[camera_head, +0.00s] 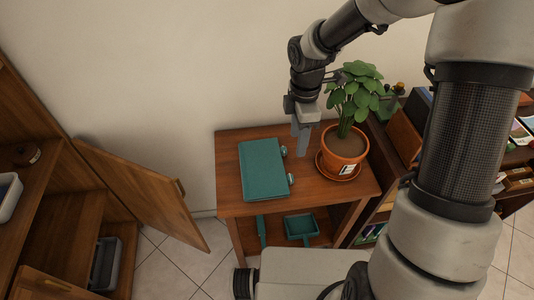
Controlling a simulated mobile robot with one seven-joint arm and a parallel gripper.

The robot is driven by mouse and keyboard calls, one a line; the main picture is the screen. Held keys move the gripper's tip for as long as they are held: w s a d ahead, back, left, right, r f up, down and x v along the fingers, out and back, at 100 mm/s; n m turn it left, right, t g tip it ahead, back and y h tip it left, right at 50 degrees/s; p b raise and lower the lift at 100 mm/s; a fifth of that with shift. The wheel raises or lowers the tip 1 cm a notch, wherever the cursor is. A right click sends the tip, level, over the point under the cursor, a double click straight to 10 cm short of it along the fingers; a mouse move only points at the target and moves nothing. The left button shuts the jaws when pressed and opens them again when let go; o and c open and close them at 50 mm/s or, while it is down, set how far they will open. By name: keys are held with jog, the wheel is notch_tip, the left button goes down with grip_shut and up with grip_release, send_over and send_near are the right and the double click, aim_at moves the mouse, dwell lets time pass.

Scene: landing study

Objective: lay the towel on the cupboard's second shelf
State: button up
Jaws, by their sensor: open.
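A flat teal rectangle (262,169), possibly the folded towel, lies on the small wooden table. Two small rounded teal pieces show at its right edge; I cannot tell what they are. My gripper (302,141) is over the table, between the teal rectangle and a potted plant, fingers pointing down. It is open and holds nothing I can see. The wooden cupboard (78,226) stands at the left with its doors (143,193) open. Its shelves show partly; the upper part is cut off by the picture's edge.
The potted plant (345,150) stands on a saucer close to the gripper's right. In the cupboard are a brown round object (25,154), a white container (9,197) and a grey bin (105,264). Shelving stands right.

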jog(key=b, duration=0.2)
send_over(291, 177)
jog(key=f, duration=1.1)
jog(key=shift+w+d+f, duration=0.2)
jog(key=shift+d+f, duration=0.05)
jog(key=shift+d, duration=0.1)
jog(key=f, duration=0.1)
jog(key=f+b, duration=0.1)
jog(key=f, duration=0.3)
jog(key=shift+s+a+f, duration=0.15)
jog(key=shift+s+a, duration=0.05)
jog(key=shift+a, duration=0.15)
grip_shut()
notch_tip(291, 177, up, 18)
jog(key=p, duration=0.3)
jog(key=shift+s, duration=0.1)
